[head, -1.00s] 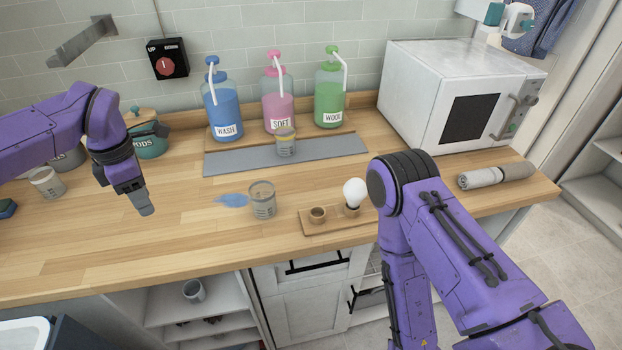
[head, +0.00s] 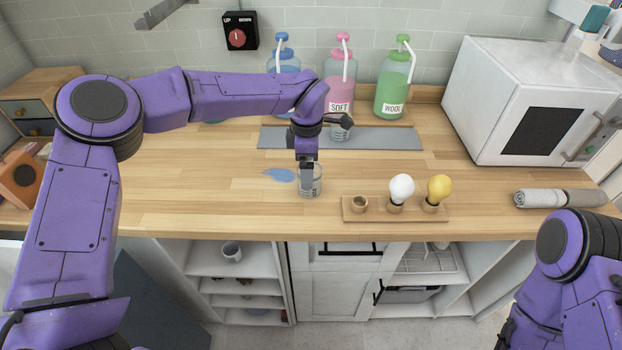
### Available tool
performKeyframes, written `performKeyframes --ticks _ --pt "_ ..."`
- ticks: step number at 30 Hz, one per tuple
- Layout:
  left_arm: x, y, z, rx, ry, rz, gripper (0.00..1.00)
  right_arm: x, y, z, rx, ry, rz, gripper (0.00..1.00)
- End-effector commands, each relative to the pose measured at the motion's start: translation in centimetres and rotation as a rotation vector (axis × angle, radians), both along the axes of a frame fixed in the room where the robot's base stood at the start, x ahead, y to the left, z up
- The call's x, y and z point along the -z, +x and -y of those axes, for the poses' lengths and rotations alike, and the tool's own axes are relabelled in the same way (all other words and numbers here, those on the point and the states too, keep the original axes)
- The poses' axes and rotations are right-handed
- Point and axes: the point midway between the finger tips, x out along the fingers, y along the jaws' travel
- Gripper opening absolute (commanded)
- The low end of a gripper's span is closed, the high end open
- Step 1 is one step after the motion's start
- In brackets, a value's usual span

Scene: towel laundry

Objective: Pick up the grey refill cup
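A clear-looking grey cup (head: 312,186) with markings stands upright on the wooden counter, beside a blue spill. My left gripper (head: 308,172) points down at this cup, its fingertips overlapping the rim in the head view. I cannot tell whether the fingers touch the cup or how far apart they are. A second small cup (head: 340,132) stands on the grey mat, partly covered by my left wrist.
Blue, pink and green pump bottles (head: 391,92) stand behind the grey mat (head: 393,139). A wooden holder (head: 373,214) with a white bulb (head: 401,187) and a yellow bulb (head: 439,188) is right of the cup. A microwave (head: 480,100) and rolled towel (head: 553,198) are further right.

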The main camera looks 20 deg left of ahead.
Motion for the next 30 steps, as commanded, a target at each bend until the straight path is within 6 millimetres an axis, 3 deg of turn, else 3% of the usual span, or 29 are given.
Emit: performKeyframes --ticks 2,6,14,19,30 --pt "0.9 0.2 0.3 0.003 0.001 -0.004 0.95 -1.5 0.0 0.0 0.0 0.0 0.0 0.43" --pt "3.3 0.3 0.3 0.002 0.001 -0.001 0.95 -2.0 0.0 0.0 0.0 0.0 0.0 0.43" --pt "3.9 0.3 0.3 0.001 0.0 0.001 0.95 -1.9 0.0 0.0 0.0 -0.001 0.0 0.43" --pt "3.9 0.3 0.3 0.001 0.0 0.001 0.4 -1.8 0.0 0.0 0.0 -0.001 0.0 0.43" --pt "3.5 0.4 0.3 0.001 0.001 0.002 0.37 -1.7 0.0 0.0 0.0 -0.001 0.0 0.43"
